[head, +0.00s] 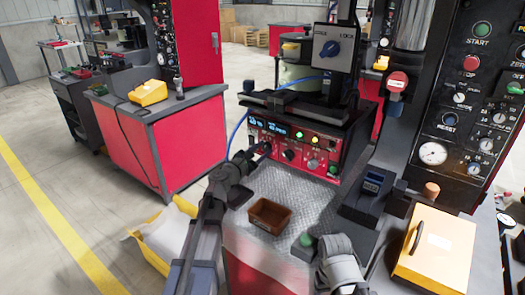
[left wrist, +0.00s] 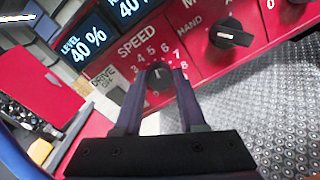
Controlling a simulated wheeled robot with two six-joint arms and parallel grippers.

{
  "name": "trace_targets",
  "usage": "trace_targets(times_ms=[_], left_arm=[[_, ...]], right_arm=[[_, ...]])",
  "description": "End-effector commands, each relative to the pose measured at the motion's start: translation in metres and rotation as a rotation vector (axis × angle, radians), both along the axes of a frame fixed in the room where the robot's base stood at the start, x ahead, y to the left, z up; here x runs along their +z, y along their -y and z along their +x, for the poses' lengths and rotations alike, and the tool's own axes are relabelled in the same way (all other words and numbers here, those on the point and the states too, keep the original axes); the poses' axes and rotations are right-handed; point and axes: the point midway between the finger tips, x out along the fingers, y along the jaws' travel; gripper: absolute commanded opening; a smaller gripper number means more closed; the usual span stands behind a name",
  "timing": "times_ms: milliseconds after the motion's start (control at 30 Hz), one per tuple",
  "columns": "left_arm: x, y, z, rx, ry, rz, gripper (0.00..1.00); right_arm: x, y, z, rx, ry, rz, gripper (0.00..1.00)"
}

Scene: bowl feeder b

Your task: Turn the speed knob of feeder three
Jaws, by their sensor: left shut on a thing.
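The feeder's red control panel (head: 300,152) stands on the bench in the middle of the head view. In the left wrist view, the dark speed knob (left wrist: 158,77) sits below the word SPEED, inside a dial of white numbers. My left gripper (left wrist: 160,74) has its two fingers on either side of the knob and is shut on it. A short light mark shows on the knob; I cannot tell exactly which number it points at. In the head view, my left gripper (head: 262,151) is at the panel's left side and hides the knob.
A mode knob (left wrist: 230,33) is right of the speed knob. The level display (left wrist: 87,44) reads 40 %. A brown bin (head: 270,216) and a small box with a green top (head: 305,243) stand on the metal plate before the panel. A yellow-lidded box (head: 435,245) is at right.

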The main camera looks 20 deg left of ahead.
Motion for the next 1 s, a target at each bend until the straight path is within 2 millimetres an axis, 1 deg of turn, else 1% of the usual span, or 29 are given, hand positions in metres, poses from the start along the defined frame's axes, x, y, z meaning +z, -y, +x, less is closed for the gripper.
trace_targets(times_ms=[33,67,300,567,667,767,867,1000], left_arm=[[0.0,0.0,0.0,-0.001,0.0,0.0,0.0],[0.0,0.0,0.0,-0.001,0.0,0.0,0.43],[0.0,0.0,0.0,-0.001,0.0,0.0,0.7],[0.0,0.0,-0.001,0.0,0.0,-0.001,0.7],[0.0,-0.001,-0.004,0.0,0.0,-0.001,0.7],[0.0,-0.004,-0.013,0.001,-0.001,-0.001,0.7],[0.0,-0.008,-0.026,0.002,0.0,-0.001,0.7],[0.0,-0.016,-0.048,0.002,0.0,-0.001,0.7]], right_arm=[[0.0,0.0,0.0,0.0,0.0,0.0,0.7],[0.0,0.0,0.0,0.0,0.0,0.0,0.7],[0.0,0.0,0.0,0.0,0.0,0.0,0.7],[0.0,0.0,0.0,0.0,0.0,0.0,0.7],[0.0,0.0,0.0,0.0,0.0,0.0,0.7],[0.0,0.0,0.0,0.0,0.0,0.0,0.7],[0.0,0.0,0.0,0.0,0.0,0.0,0.7],[0.0,0.0,0.0,0.0,0.0,0.0,0.7]])
